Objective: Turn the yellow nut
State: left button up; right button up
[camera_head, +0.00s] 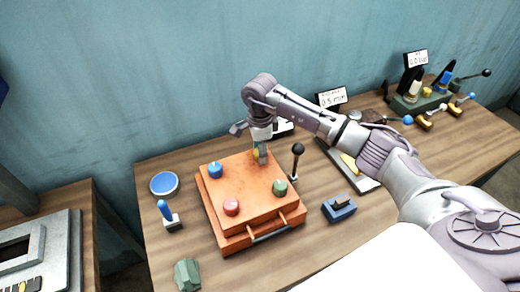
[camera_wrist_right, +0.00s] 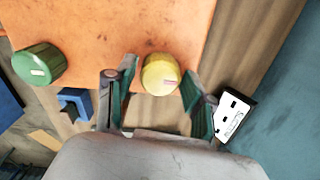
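The orange box (camera_head: 245,184) stands on the wooden table with coloured knobs on top. The yellow nut (camera_wrist_right: 160,72) sits near the box's edge in the right wrist view, round with a pale mark on its face. In the head view the yellow nut (camera_head: 256,154) is mostly hidden by my right gripper (camera_head: 262,156), which points down over the box's far corner. In the right wrist view my right gripper (camera_wrist_right: 160,88) is open, with one green-padded finger on each side of the nut and gaps showing between. My left gripper is not in view.
The box also carries a blue knob (camera_head: 215,170), a red knob (camera_head: 231,207) and a green knob (camera_head: 280,187). A black-topped lever (camera_head: 297,155) stands right of the box. A blue-handled lever (camera_head: 166,213) and a blue round dish (camera_head: 164,183) are left of it.

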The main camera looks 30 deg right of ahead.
jog(key=c, duration=0.7)
jog(key=m+b, duration=0.3)
jog(key=m, duration=0.1)
jog(key=shift+m, duration=0.3)
jog(key=m+b, duration=0.2)
jog(key=m, duration=0.4)
jog(key=m+b, duration=0.2)
jog(key=m, duration=0.4)
jog(key=shift+m, duration=0.3)
jog(key=m, duration=0.3)
jog(key=shift+b, duration=0.35)
jog(key=shift+r+m, duration=0.1)
jog(key=shift+m, duration=2)
